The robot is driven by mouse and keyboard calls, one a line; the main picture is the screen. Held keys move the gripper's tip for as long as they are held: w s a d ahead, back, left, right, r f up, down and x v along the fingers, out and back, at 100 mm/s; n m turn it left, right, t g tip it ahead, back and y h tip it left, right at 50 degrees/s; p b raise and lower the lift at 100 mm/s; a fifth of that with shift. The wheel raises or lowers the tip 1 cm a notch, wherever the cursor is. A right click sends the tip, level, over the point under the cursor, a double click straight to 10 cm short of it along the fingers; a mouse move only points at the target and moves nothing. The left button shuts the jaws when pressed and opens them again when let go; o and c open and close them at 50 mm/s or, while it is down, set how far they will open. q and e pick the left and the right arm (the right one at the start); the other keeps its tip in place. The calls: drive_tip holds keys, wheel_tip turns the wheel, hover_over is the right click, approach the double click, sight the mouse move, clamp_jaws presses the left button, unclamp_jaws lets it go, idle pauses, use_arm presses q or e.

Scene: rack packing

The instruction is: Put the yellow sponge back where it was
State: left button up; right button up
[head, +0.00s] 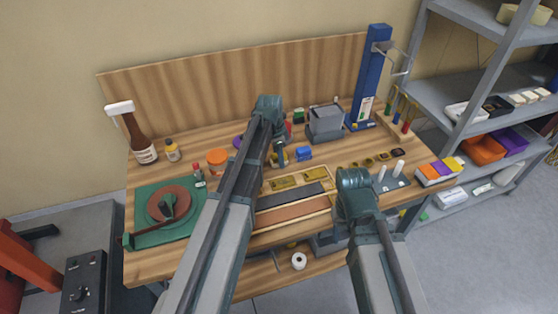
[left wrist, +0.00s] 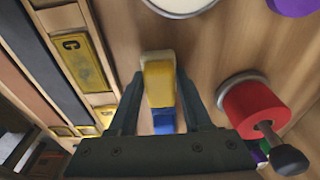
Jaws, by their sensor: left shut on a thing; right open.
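The yellow sponge (left wrist: 159,82) is between the fingers of my left gripper (left wrist: 160,100) in the left wrist view, with a blue part at its near end. My left gripper is shut on it. In the head view my left gripper (head: 279,152) is over the middle of the bench, behind the wooden tray, and its own arm hides much of it. A bit of yellow (head: 285,159) shows there. I cannot tell how high the sponge is above the bench. My right gripper (head: 352,225) is at the bench's front, right of the tray; its fingers are mostly hidden.
The wooden tray (head: 331,185) has gold pieces and dark and brown strips. A blue block (head: 303,154) and a grey box (head: 325,122) stand right of my left gripper. A red cylinder with a black knob (left wrist: 255,108) is close by. A green turntable base (head: 150,195) sits left.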

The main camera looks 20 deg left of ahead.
sight(275, 156)
use_arm(q)
drive_tip(key=shift+f, duration=0.2)
drive_tip(key=o, duration=1.2)
drive_tip(key=shift+r, duration=0.1)
drive_tip(key=shift+r, duration=0.15)
wheel_tip(275, 156, up, 12)
drive_tip(key=a+p, duration=0.1)
drive_tip(key=p, duration=1.1)
drive_tip(key=s+d+n, duration=0.2)
drive_tip(key=s+d, duration=0.2)
drive_tip(key=s, duration=0.4)
drive_tip(key=s+d+n+y, duration=0.1)
drive_tip(key=s+d+n, duration=0.2)
drive_tip(key=s+d, duration=0.2)
drive_tip(key=s+d+n+g+y, duration=0.1)
drive_tip(key=s+d, duration=0.4)
drive_tip(key=s, duration=0.6)
drive_tip(key=shift+d+n, duration=0.15)
drive_tip(key=shift+n, duration=0.55)
